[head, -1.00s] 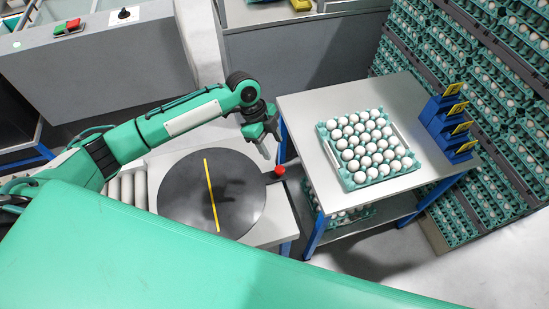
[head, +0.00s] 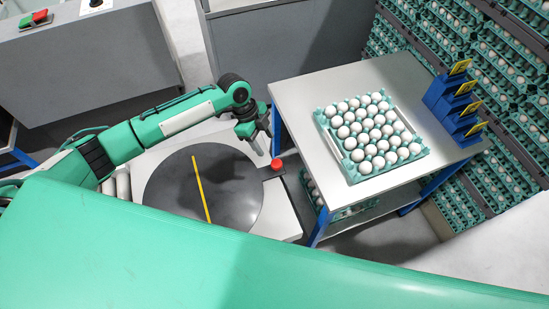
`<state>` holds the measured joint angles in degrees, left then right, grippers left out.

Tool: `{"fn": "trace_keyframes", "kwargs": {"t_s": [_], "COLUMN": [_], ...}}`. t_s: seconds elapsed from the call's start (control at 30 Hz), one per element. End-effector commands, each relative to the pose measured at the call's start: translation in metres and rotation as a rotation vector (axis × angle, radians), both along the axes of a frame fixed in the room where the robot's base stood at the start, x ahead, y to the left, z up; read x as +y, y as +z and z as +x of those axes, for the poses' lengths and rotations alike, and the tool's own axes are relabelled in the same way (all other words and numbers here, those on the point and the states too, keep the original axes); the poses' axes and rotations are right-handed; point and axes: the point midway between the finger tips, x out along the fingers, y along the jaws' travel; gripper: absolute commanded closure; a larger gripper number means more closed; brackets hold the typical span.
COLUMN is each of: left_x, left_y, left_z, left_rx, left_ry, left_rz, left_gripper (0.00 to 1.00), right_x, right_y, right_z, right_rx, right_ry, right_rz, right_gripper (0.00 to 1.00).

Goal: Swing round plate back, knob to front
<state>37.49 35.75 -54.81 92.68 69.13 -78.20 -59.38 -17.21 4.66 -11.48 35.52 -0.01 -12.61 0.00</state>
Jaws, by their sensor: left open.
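The round plate (head: 236,195) is a dark disc with a yellow stripe (head: 201,188) across it, lying on a pale stand. Its red knob (head: 277,165) sits on a short arm at the plate's right edge, towards the egg table. My left gripper (head: 264,143) hangs open and empty just above and behind the knob, pointing down, apparently not touching it. The near edge of the plate is hidden by my green body. My right gripper is not in view.
A metal table (head: 296,92) with blue legs stands to the right, bearing a tray of eggs (head: 351,177) and blue holders with yellow cards (head: 441,100). Stacked egg trays (head: 500,75) line the right side. A grey cabinet (head: 285,45) stands behind.

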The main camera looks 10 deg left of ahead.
Motion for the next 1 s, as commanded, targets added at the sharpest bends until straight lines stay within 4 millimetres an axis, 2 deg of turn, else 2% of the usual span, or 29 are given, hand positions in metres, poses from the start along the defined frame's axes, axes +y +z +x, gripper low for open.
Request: {"fn": "trace_keyframes", "kwargs": {"t_s": [0.03,0.3,0.5,0.7,0.9,0.93,1.0], "left_x": [-0.005,-0.026,-0.035,-0.038,-0.038,-0.038,-0.038], "left_y": [-0.009,-0.061,-0.085,-0.094,-0.094,-0.094,-0.094], "left_z": [-0.002,-0.006,-0.007,-0.008,-0.008,-0.008,-0.008], "left_rx": [0.005,0.003,0.003,0.001,0.0,0.0,0.0], "left_ry": [-0.001,0.001,0.001,0.0,0.0,0.0,0.0], "left_rz": [0.001,0.0,0.0,0.001,0.001,0.001,0.001], "left_gripper": [0.45,0.45,0.45,0.45,0.45,0.47,0.61], "right_x": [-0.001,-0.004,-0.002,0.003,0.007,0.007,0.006], "right_y": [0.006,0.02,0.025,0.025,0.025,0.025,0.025], "right_z": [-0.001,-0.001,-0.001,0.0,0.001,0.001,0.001], "right_rx": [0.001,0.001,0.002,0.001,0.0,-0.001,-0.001], "right_ry": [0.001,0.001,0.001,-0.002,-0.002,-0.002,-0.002], "right_rz": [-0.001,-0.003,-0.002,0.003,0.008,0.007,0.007], "right_gripper": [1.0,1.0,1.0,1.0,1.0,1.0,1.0]}}
